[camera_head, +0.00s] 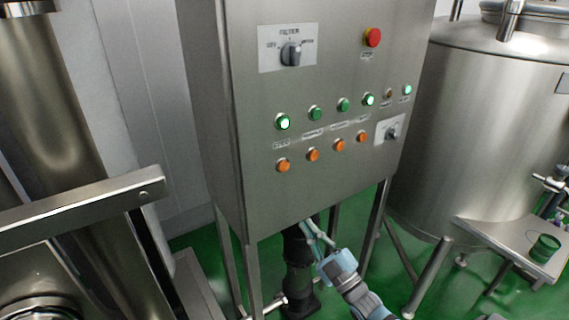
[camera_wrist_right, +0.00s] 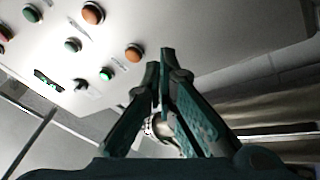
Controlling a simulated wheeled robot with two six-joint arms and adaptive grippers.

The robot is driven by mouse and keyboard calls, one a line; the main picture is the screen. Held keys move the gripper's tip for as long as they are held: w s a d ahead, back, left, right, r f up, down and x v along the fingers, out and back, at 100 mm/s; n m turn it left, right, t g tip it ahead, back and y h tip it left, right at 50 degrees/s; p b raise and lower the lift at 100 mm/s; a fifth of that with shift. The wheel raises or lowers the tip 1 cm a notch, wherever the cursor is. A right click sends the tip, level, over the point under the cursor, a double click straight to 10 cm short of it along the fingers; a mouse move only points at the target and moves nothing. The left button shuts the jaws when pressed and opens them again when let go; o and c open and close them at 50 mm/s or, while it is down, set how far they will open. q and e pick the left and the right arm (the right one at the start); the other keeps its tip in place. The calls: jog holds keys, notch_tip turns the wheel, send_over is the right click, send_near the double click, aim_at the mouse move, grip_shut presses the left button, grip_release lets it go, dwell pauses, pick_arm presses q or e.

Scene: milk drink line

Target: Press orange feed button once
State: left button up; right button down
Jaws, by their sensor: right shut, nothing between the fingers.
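A steel control cabinet (camera_head: 250,200) carries a lower row of several orange buttons, with the leftmost orange button (camera_head: 283,165) nearest the panel's left edge. Small labels sit above them; I cannot read which one is feed. My right gripper (camera_head: 318,232) is shut and empty, near the cabinet's lower edge, below the orange row and apart from it. In the right wrist view the closed fingertips (camera_wrist_right: 163,58) point toward the panel. An orange button (camera_wrist_right: 135,52) appears just left of them, and another orange button (camera_wrist_right: 93,13) lies farther up-left. My left gripper is not in view.
Green buttons (camera_head: 316,113) sit above the orange row, some lit. A red stop button (camera_head: 372,38) and a rotary selector (camera_head: 291,54) are higher up. A steel tank (camera_head: 480,120) and a side table (camera_head: 500,236) with a green container (camera_head: 545,246) stand at right.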

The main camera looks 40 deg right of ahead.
aim_at(284, 166)
notch_tip(284, 166, up, 12)
jog(key=s+a+n+t+y, duration=0.1)
jog(key=s+n+t+y, duration=0.1)
jog(key=n+t+y, duration=0.1)
jog(key=shift+n+t+p, duration=0.3)
jog(key=shift+n+p, duration=0.1)
jog(key=shift+y, duration=0.5)
jog(key=w+b, duration=0.7)
jog(key=w, duration=0.1)
jog(key=shift+w+h, duration=0.3)
jog(key=shift+w, duration=0.1)
jog(key=shift+w+b, duration=0.45)
